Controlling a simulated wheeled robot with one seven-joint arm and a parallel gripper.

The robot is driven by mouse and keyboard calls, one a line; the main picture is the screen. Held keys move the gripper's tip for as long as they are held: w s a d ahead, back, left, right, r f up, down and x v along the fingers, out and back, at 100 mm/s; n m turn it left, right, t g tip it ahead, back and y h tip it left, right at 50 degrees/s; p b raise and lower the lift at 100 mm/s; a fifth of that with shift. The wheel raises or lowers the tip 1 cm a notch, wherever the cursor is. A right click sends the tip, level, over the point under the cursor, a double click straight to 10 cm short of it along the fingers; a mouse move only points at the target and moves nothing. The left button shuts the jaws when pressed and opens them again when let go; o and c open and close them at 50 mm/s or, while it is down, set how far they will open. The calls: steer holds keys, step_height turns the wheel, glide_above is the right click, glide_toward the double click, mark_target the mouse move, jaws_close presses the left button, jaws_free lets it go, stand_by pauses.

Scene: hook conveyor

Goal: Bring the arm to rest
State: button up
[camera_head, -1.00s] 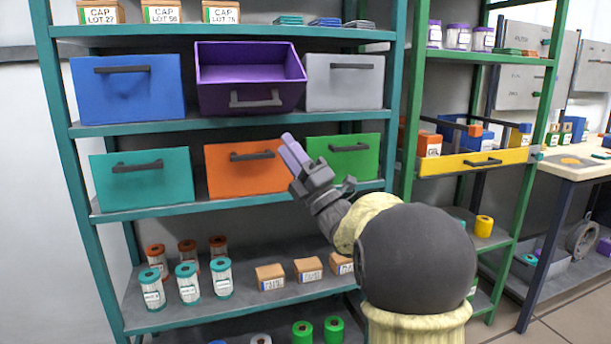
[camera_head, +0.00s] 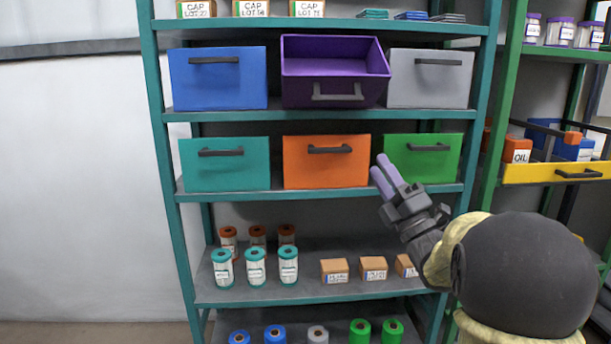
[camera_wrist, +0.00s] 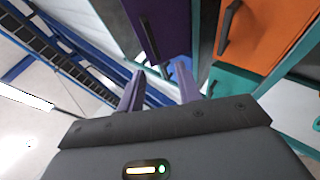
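My gripper (camera_head: 385,177) is raised in front of the shelf rack, its two pale purple fingers pointing up and to the left. In the head view it overlaps the left edge of the green drawer (camera_head: 440,160). In the wrist view the two fingers of my gripper (camera_wrist: 160,88) stand apart with a gap between them and nothing held. My arm reaches up from the lower right of the head view.
The teal rack (camera_head: 168,200) holds a purple bin (camera_head: 335,60) tilted out and open, with blue (camera_head: 220,85), grey (camera_head: 430,85), teal (camera_head: 225,170) and orange (camera_head: 325,168) drawers around it. Canisters and small boxes stand below. Free floor lies at the left.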

step_height(320, 180, down, 18)
steer(key=f+m+g+h+p, duration=0.1)
steer(key=m+g+h+p, duration=0.1)
steer(key=m+g+h, duration=1.25)
steer(key=s+a+f+m+g+y+p, duration=0.1)
steer(key=s+a+f+m+g, duration=0.2)
steer(key=s+f+m, duration=0.6)
steer(key=s+a+f+m+g+y+p, duration=0.1)
steer(key=s+a+f+m+g+y, duration=0.2)
steer(key=s, duration=0.9)
step_height(320, 180, up, 36)
steer(key=s+h+p, duration=0.1)
steer(key=p, duration=3.6)
steer(key=shift+r, duration=0.15)
